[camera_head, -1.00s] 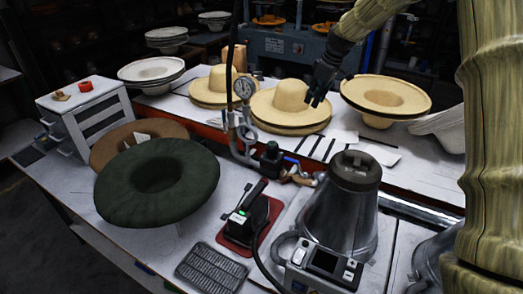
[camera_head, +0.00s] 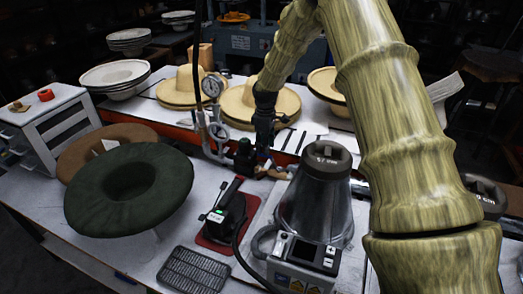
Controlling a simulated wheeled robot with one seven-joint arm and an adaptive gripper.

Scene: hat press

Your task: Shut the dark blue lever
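A small dark blue lever (camera_head: 263,156) sits on the pipe fitting beside a dark green knob (camera_head: 243,147) and brass parts (camera_head: 271,172), just right of the pressure gauge's pipework. It is small and partly hidden, so its exact angle is unclear. My gripper (camera_head: 265,132) is dark and points down close above the lever. I cannot tell whether it touches the lever or whether its fingers are apart.
A pressure gauge (camera_head: 211,86) on upright pipes stands left of my gripper. Straw hats (camera_head: 191,86) lie behind. A dark green hat (camera_head: 130,190) and an iron (camera_head: 226,214) are at the front left.

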